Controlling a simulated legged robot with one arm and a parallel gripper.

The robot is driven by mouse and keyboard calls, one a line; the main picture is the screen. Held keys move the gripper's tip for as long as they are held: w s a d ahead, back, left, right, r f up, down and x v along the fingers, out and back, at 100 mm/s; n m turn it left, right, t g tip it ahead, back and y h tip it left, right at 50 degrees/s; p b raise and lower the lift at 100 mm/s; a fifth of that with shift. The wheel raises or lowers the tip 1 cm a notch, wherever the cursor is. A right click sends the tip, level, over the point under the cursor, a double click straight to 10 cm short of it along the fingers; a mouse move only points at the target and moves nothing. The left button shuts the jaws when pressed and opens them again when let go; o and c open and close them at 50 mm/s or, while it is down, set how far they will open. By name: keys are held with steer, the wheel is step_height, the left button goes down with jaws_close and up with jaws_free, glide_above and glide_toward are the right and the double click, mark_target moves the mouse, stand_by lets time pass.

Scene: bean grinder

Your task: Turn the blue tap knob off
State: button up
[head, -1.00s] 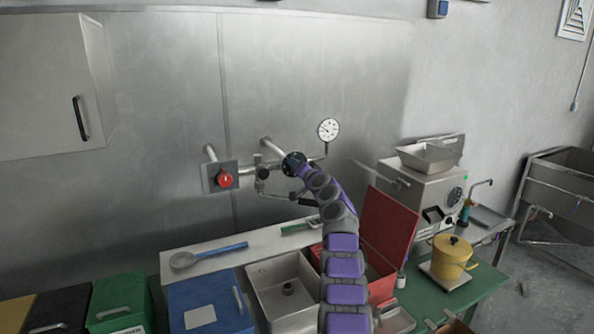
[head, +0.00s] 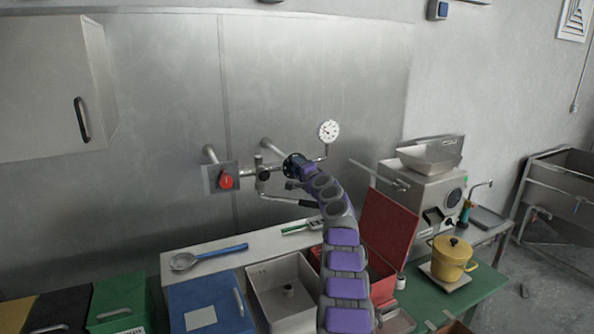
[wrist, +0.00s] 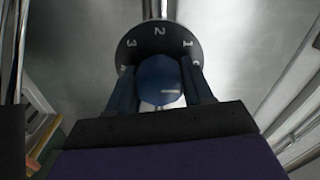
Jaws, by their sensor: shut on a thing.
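The blue tap knob (wrist: 158,82) shows in the wrist view between the two fingers of my gripper (wrist: 160,88), which is shut on it. A pale mark on the knob's face points to the right. Behind the knob is a dark round dial plate (wrist: 159,35) with the numbers 3, 2 and 1 from left to right. In the head view my gripper (head: 296,168) is at the wall pipe, below the gauge, and my purple arm hides the knob's front. The tap spout (head: 285,198) runs to the right below the pipe.
A red knob (head: 225,181) on a grey plate is left of my gripper. A pressure gauge (head: 329,131) stands just above right. Below are a sink basin (head: 270,285), a blue-handled strainer (head: 208,256) and an open red box (head: 388,232). The wall above is clear.

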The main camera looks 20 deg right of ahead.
steer(key=shift+s+d+r, duration=0.1)
steer(key=shift+d+r, duration=0.1)
steer(key=shift+d, duration=0.15)
